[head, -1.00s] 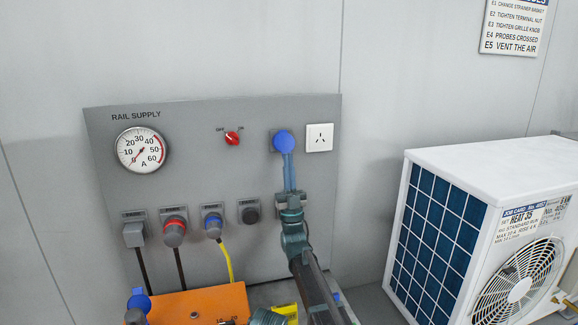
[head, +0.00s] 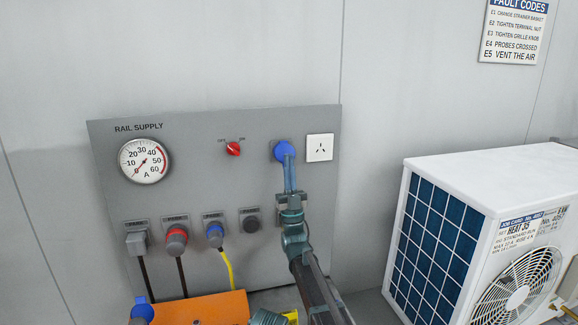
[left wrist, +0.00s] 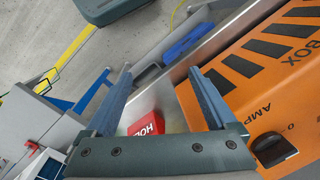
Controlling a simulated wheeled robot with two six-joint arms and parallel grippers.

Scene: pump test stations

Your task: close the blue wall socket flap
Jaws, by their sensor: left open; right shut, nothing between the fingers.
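The blue wall socket flap (head: 283,150) is a round blue disc on a grey square socket at the upper right of the grey panel. It faces me and looks down over the socket, though I cannot tell whether it is fully shut. My right gripper (head: 289,161) is shut and empty, its fingertips at the lower part of the flap, seeming to touch it. My left gripper (left wrist: 156,88) is open in the left wrist view, with nothing between its fingers, above a metal surface beside an orange box.
The panel (head: 190,200) carries a gauge (head: 144,161), a red switch (head: 233,149), a white socket (head: 320,147) and several plugs below. The orange box (head: 200,308) stands in front. A white outdoor unit (head: 480,220) stands at the right.

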